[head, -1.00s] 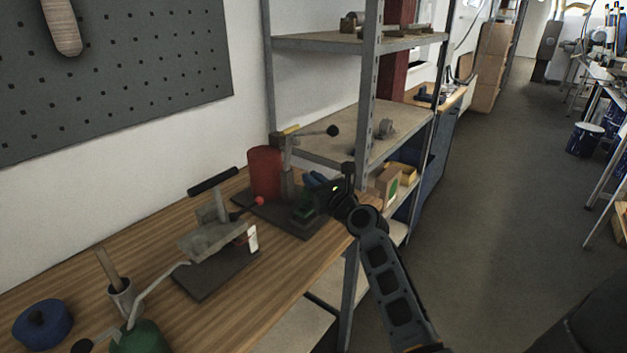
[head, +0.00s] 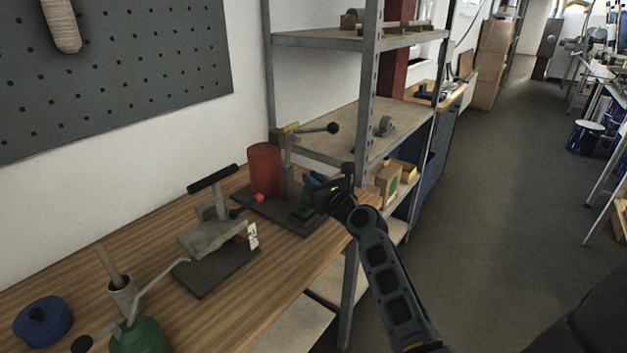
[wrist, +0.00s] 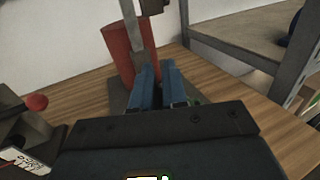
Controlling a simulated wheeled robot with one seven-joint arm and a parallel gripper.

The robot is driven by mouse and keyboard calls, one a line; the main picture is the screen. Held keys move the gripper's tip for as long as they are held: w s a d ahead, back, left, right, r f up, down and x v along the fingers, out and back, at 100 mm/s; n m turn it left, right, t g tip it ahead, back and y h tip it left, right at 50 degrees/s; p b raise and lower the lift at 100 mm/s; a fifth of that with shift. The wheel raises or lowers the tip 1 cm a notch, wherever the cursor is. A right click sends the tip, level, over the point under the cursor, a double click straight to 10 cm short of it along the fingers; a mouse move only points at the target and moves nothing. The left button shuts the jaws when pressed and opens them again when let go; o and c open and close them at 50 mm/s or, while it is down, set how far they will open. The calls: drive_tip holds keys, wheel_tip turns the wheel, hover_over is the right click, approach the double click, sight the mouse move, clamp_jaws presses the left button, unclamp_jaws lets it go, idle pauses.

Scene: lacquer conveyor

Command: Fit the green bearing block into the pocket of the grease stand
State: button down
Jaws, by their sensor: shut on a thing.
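The grease stand has a dark base plate (head: 279,214), with a red canister (head: 265,168) and a post with a black-knobbed lever on it. My gripper (head: 308,188) is over the right part of this base, its blue fingers angled down and shut on the green bearing block (head: 306,206). The block is partly hidden by the fingers and sits low, close to the base. I cannot tell whether it is in the pocket. In the wrist view, the fingers (wrist: 158,92) point towards the post, right of the canister (wrist: 118,52), and the block is mostly hidden.
A second press (head: 210,238) on its own dark plate stands to the left, with a white tag. A blue round pot (head: 43,322) and a green can (head: 142,338) are at the near left. A metal shelf (head: 368,120) rises right behind the stand.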

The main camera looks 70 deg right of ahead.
drive_tip(key=shift+f+b, duration=0.4)
drive_tip(key=shift+f, duration=0.15)
drive_tip(key=c, duration=1.1)
unclamp_jaws()
drive_tip(key=shift+f, duration=0.1)
drive_tip(key=shift+s+a, duration=0.1)
drive_tip(key=v, duration=0.7)
drive_tip(key=shift+s+a+b, duration=0.15)
drive_tip(key=shift+s+b, duration=0.15)
